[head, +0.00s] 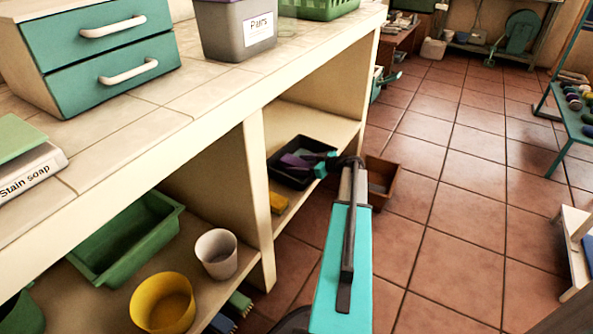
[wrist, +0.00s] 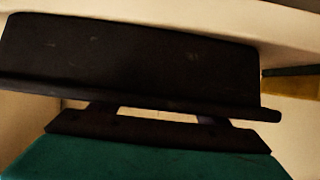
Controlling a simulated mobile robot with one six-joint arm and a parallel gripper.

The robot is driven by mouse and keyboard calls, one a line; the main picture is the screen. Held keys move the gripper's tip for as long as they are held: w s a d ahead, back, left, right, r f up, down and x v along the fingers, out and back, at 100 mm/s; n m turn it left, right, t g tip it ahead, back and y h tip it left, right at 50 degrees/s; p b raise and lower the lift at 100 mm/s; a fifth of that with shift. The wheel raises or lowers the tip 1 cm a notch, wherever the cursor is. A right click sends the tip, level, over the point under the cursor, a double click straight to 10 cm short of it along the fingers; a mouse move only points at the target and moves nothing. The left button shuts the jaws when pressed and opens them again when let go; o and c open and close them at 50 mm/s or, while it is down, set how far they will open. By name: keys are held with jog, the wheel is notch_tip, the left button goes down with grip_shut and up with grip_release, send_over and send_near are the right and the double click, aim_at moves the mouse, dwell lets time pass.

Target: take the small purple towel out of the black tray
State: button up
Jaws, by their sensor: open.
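The black tray (head: 285,182) stands on the low shelf under the counter in the head view. The small purple towel (head: 297,160) lies in it as a crumpled purple patch. My gripper (head: 318,162) is open at the tray's right side, with its fingers reaching over the tray toward the towel. In the wrist view the tray's dark outer wall (wrist: 130,60) fills much of the picture. My gripper's dark body lies just past its rim there, and the fingertips are hidden. I cannot tell whether they touch the towel.
A yellow item (head: 278,202) lies on the shelf before the tray. The shelf divider (head: 258,195) and the counter top (head: 215,90) frame the space. A brown box (head: 380,182) stands on the floor beside my arm. The tiled floor to the right (head: 455,215) is clear.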

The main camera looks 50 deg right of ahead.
aim_at(299, 163)
jog(key=shift+w, duration=0.15)
dwell(0.4)
jog(key=c, duration=1.3)
jog(key=shift+r+p, duration=1.75)
jog(key=shift+r, duration=3.25)
